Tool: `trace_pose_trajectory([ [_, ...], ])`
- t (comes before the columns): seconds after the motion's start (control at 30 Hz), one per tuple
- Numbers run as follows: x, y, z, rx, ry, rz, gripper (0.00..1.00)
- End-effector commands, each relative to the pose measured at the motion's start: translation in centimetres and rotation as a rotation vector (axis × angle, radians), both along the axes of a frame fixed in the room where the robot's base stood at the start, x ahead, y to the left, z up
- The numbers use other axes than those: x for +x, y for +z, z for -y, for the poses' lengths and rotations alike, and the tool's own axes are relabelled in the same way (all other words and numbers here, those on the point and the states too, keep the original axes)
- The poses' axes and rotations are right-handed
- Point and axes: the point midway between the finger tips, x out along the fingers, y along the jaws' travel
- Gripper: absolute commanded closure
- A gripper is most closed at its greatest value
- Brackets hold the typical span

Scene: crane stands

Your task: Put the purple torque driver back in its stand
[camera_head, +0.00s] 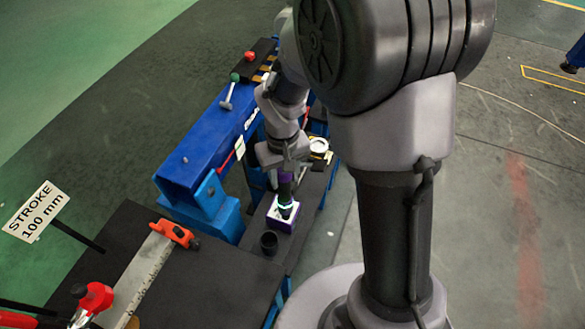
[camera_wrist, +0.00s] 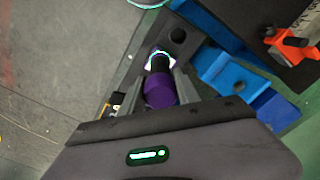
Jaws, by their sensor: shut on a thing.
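My gripper (camera_head: 284,168) is shut on the purple torque driver (camera_wrist: 160,91), which hangs point down from the fingers. In the wrist view the driver's purple body sits between the two fingers, with its dark lower part beyond. The stand (camera_head: 274,220) is a small white and purple block with a lit ring, on the dark bench top directly below the gripper. In the wrist view the driver's dark end overlaps the ring (camera_wrist: 155,52). I cannot tell how deep the end is in the stand, as the driver hides the opening.
A blue beam (camera_head: 205,150) runs along the left. A round white-topped item (camera_head: 319,146) is behind right. A ruler with an orange clamp (camera_head: 174,233) lies on the front left table. Open floor lies to the right.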

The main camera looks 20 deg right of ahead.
Motion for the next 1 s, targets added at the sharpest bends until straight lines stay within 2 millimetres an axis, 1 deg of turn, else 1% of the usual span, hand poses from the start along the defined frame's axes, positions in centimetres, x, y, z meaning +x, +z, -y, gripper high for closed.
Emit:
trace_pose_trajectory([
  [0.03, -0.2, 1.3, -0.6, 0.0, 0.019, 0.001, 1.0],
  [0.2, -1.1, 3.5, -2.5, 0.0, 0.088, 0.002, 1.0],
  [0.3, -1.7, 4.4, -3.5, 0.0, 0.125, 0.001, 1.0],
  [0.5, -2.7, 5.4, -5.2, 0.001, 0.19, 0.001, 1.0],
  [0.57, -3.0, 5.4, -5.7, 0.001, 0.211, 0.0, 1.0],
  [0.7, -3.6, 3.8, -6.4, 0.0, 0.241, -0.001, 1.0],
  [1.0, -3.8, 1.2, -6.8, 0.001, 0.257, 0.001, 1.0],
])
